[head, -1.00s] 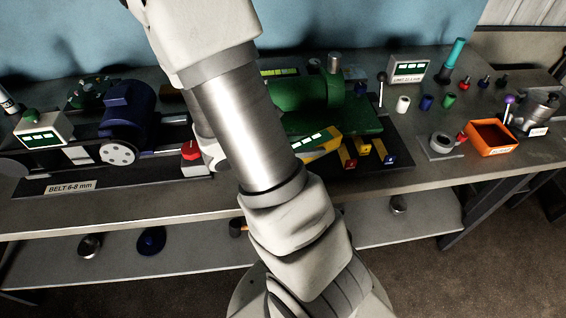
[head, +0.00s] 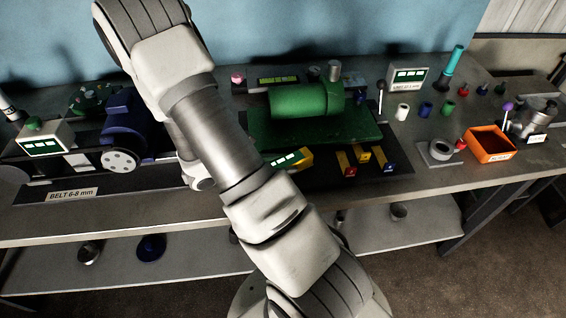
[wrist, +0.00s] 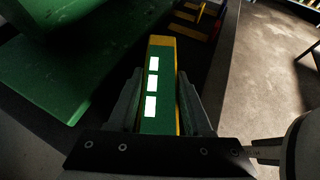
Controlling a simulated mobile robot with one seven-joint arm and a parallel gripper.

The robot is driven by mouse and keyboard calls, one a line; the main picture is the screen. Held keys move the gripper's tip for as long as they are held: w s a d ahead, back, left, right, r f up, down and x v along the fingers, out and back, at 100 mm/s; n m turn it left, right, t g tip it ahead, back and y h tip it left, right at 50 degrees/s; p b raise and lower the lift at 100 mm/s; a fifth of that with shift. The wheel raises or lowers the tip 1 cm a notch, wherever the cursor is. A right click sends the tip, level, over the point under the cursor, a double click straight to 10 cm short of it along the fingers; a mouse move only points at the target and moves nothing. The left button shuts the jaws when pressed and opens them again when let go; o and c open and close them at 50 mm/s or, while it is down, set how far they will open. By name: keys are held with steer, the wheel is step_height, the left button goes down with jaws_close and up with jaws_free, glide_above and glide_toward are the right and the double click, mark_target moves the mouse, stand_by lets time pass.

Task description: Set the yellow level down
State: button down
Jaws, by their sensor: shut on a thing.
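The yellow level (wrist: 158,85) is a yellow bar with a green face and white windows. In the wrist view it lies lengthwise between the two fingers of my gripper (wrist: 160,104), which is shut on it. In the head view the level (head: 303,156) shows just right of my arm, in front of the green machine, with its left part hidden. My gripper is hidden behind the arm there. I cannot tell whether the level touches the surface below it.
A green motor (head: 300,100) stands on a green base (head: 345,125) close behind the level. Small yellow blocks (head: 364,155) sit to its right. The bench's front edge is near.

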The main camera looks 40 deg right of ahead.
steer(key=shift+f, duration=0.1)
steer(key=c, duration=0.8)
jaws_free()
steer(key=shift+f, duration=0.1)
steer(key=o, duration=0.5)
steer(key=shift+r, duration=0.2)
